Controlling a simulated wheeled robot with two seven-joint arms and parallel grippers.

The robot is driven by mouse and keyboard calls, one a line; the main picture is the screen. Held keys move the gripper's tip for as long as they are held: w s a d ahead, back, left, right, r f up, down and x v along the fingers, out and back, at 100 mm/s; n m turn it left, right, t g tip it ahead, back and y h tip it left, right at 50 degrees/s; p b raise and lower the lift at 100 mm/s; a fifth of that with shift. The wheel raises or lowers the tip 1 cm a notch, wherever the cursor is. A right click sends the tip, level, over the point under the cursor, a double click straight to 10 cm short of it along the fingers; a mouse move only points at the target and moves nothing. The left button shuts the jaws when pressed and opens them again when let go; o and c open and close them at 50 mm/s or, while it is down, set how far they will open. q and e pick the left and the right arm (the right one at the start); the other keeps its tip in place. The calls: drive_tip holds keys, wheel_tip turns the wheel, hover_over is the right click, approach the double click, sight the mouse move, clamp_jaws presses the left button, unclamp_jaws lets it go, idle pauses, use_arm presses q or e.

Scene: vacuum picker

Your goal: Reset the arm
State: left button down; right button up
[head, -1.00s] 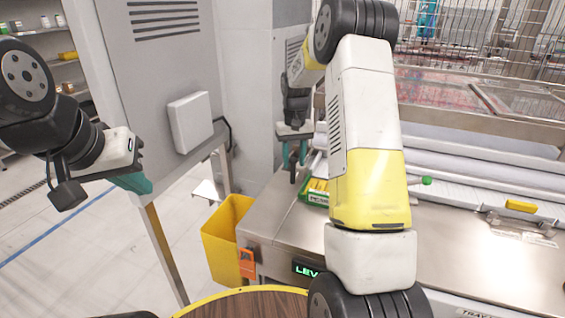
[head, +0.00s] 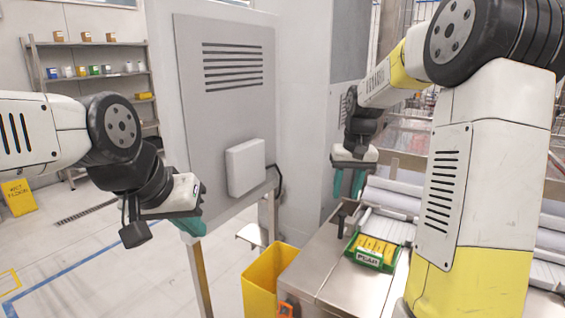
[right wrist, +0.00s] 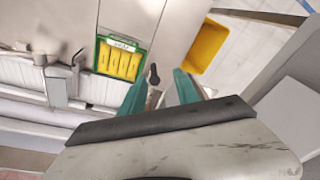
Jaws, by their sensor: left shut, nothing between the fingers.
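My left arm reaches in from the left in the head view. Its gripper (head: 190,224) has teal fingers closed together, with nothing in them, over the floor in front of the grey cabinet. My right gripper (head: 347,190) hangs fingers down above the steel counter. Its two teal fingers stand apart and look empty; they also show in the right wrist view (right wrist: 160,92). A black handle (right wrist: 154,74) shows beyond and between them. A green tray of yellow packs (head: 371,252) lies on the counter, clear of the right gripper.
The grey cabinet (head: 222,120) with a white box (head: 246,167) stands between the arms. A yellow bin (head: 265,284) stands beside the steel counter (head: 325,262). Shelves (head: 95,72) and a yellow floor sign (head: 19,197) are at the left. The floor at left is mostly open.

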drive_tip(key=s+a+r+t, duration=0.2)
drive_tip(key=s+r, duration=0.1)
drive_tip(key=s, duration=0.9)
drive_tip(key=s+a+r+t+y, duration=0.1)
drive_tip(key=s+a+r+t, duration=0.1)
drive_tip(key=s, duration=1)
drive_tip(key=shift+s+a+r+n+y, duration=0.2)
drive_tip(key=shift+a+r+n+y, duration=0.15)
drive_tip(key=shift+a, duration=0.2)
drive_tip(key=shift+r, duration=0.1)
